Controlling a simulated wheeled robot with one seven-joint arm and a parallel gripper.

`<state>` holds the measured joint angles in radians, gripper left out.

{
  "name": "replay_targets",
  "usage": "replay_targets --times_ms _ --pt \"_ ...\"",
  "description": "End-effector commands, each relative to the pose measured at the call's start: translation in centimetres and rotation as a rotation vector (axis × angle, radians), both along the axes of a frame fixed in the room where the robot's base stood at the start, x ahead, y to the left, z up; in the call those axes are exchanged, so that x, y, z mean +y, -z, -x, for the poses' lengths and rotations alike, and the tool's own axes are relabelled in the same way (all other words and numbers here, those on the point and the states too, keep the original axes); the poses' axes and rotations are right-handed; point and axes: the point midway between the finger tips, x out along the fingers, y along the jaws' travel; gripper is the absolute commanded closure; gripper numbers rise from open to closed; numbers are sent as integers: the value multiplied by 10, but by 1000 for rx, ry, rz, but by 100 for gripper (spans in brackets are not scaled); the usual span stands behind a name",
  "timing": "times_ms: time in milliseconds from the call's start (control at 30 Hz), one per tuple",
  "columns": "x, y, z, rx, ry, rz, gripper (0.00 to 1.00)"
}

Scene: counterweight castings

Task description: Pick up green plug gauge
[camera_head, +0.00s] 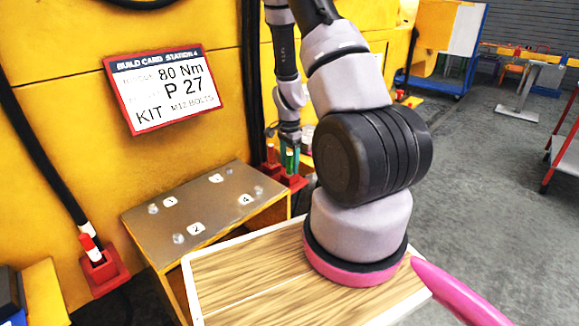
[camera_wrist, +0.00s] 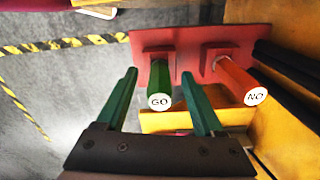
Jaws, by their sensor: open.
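The green plug gauge (camera_wrist: 159,82), marked GO on its white end, stands in a socket of a red holder (camera_wrist: 191,45) in the wrist view. My gripper (camera_wrist: 158,75) has green fingers spread apart. In that view the gauge shows between them, with a gap on each side and no visible contact. In the head view my gripper (camera_head: 290,160) points down at the red holder (camera_head: 295,181), behind the metal-topped stand. The gauge is small there and partly hidden by the fingers. A red plug gauge (camera_wrist: 241,82) marked NO stands beside the green one, to its right.
Yellow panels and a build card (camera_head: 163,88) are behind. Black hoses (camera_wrist: 290,75) run close right of the red gauge. Striped floor shows at left.

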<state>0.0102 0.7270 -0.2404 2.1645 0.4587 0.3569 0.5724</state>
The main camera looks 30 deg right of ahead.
Motion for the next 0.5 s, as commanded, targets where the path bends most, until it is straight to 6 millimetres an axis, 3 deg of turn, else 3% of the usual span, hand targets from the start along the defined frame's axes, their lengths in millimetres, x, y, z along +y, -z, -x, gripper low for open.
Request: replay_targets --times_ms 133,367,433,500 --pt "-1 15 0 1 1 0 31" --pt "-1 16 -1 -1 0 1 31" --pt "-1 16 -1 -1 0 1 50" --pt "-1 16 0 -1 0 1 76"
